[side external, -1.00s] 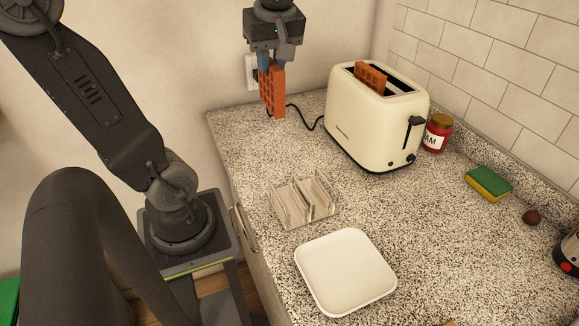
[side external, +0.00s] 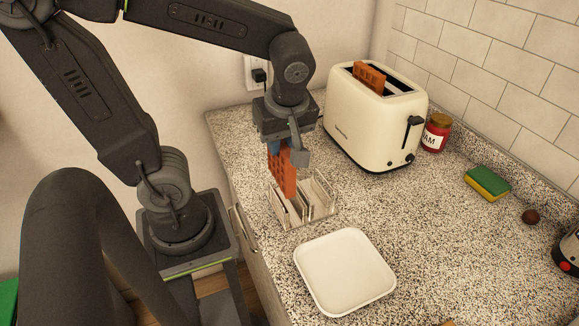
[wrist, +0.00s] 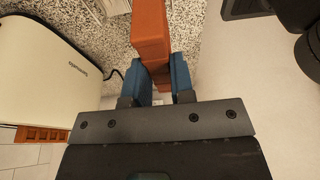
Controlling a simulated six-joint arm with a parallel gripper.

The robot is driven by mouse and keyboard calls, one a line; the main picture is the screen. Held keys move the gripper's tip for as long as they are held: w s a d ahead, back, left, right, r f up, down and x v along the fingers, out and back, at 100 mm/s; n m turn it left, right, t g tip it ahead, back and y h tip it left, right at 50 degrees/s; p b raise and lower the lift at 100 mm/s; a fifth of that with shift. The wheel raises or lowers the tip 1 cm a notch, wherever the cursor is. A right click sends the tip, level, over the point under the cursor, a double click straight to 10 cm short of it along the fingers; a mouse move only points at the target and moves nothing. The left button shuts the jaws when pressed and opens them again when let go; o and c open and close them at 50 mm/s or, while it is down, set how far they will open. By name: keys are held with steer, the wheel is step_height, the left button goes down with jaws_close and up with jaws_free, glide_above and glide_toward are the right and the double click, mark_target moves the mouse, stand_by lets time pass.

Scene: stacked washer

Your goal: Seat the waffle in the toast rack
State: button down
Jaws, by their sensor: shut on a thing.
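My gripper (side external: 276,147) is shut on an orange-brown waffle (side external: 285,172), held upright on edge. In the wrist view the waffle (wrist: 149,30) sits between the blue fingers of my gripper (wrist: 160,80). The toast rack (side external: 318,198), a small pale see-through stand with upright dividers, is on the counter below. The waffle's lower edge overlaps the rack's left part in the side view. I cannot tell whether it is inside a slot or just above it. A second waffle (side external: 369,76) sticks up from the cream toaster (side external: 368,120).
A white square plate (side external: 345,271) lies in front of the rack. The toaster stands behind the rack, with a jam jar (side external: 437,134) and a sponge (side external: 488,183) to the right. The counter right of the plate is mostly clear.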

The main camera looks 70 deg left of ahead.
mark_target(290, 168)
steer(key=shift+w+d+f, duration=0.2)
steer(key=shift+d+f, duration=0.1)
steer(key=shift+d, duration=0.15)
steer(key=shift+w+d+f, duration=0.15)
steer(key=shift+d+f, duration=0.1)
steer(key=shift+d, duration=0.15)
steer(key=shift+d+f, duration=0.1)
steer(key=shift+f, duration=1.95)
steer(key=shift+f, duration=0.15)
steer(key=c, duration=1)
jaws_free()
